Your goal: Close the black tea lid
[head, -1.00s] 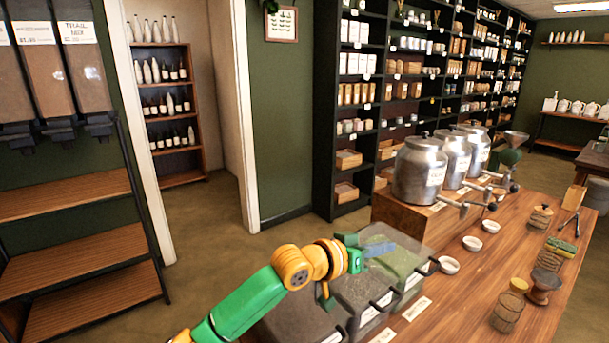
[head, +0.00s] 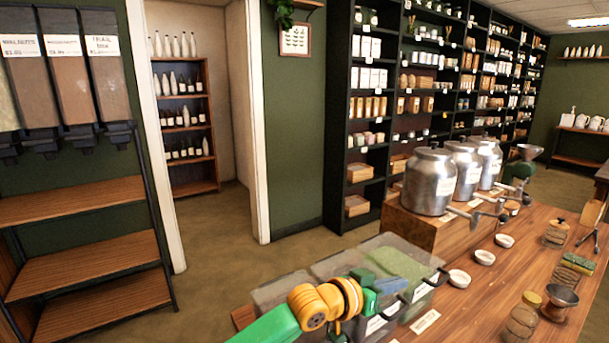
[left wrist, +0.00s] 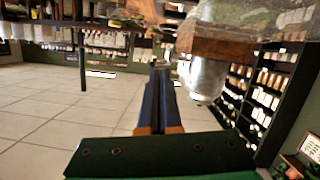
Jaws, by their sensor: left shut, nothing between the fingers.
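A row of clear tea bins stands at the near left end of the wooden counter: one with green contents (head: 400,265), a middle one (head: 338,262) and a left one (head: 283,290). Their labels are too small to read, so I cannot tell which is black tea, nor how each clear lid sits. My left gripper (head: 388,287) is in front of the bins, and it and its arm hide parts of them. In the left wrist view its two dark fingers (left wrist: 161,100) are together with nothing between them. My right gripper is not in view.
Metal canisters (head: 430,180) with spouts stand on a raised wooden block behind the bins. Small white bowls (head: 459,278), jars (head: 523,315) and a label card (head: 425,321) are on the counter (head: 480,310). Open floor lies left of the counter.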

